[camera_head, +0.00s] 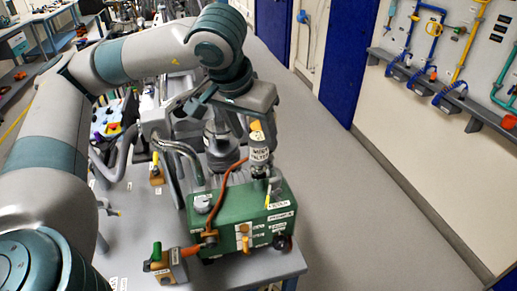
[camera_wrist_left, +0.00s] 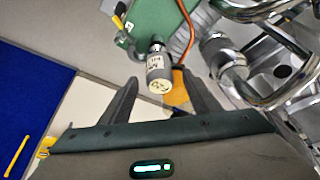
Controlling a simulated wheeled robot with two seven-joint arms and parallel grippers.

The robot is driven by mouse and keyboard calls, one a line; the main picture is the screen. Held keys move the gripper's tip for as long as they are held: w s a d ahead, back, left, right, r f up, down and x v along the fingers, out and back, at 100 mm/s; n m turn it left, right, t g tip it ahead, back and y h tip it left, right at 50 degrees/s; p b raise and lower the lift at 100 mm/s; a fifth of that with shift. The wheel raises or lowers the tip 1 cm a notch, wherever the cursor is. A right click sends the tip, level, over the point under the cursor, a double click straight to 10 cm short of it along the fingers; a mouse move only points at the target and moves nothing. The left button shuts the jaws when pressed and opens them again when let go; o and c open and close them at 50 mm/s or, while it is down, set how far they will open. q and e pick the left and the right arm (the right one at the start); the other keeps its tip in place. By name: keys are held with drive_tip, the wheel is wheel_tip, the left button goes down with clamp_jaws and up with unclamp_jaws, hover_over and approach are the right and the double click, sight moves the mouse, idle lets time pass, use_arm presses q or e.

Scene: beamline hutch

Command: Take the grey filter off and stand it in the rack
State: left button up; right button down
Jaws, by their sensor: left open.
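The grey filter (camera_head: 259,157) is a short cylinder with a white printed label. It stands upright on the green pump box (camera_head: 240,217), at its back right. My left gripper (camera_head: 243,121) is above the filter, pointing down. In the left wrist view its two dark fingers (camera_wrist_left: 157,84) are spread, and the filter (camera_wrist_left: 159,68) shows ahead of the gap between the tips. I cannot tell whether either finger touches it. An orange-yellow part (camera_wrist_left: 178,90) shows close beside the filter. My right gripper is not in view. I cannot make out a filter rack for certain.
An orange hose (camera_head: 228,180) arches over the pump's top near the filter. Metal pipework (camera_head: 183,150) stands close on the left. A valve block (camera_head: 168,265) sits at the front left. A wall shelf (camera_head: 440,95) with coloured tools is at the right. The grey floor between is clear.

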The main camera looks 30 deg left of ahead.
sight(256, 138)
use_arm(q)
drive_tip(key=p+x, duration=0.2)
drive_tip(key=x, duration=0.1)
drive_tip(key=shift+w+f, duration=0.15)
drive_tip(key=shift+f, duration=0.05)
drive_tip(key=shift+w+f, duration=0.25)
drive_tip(key=shift+f, duration=0.35)
drive_tip(key=c, duration=1.2)
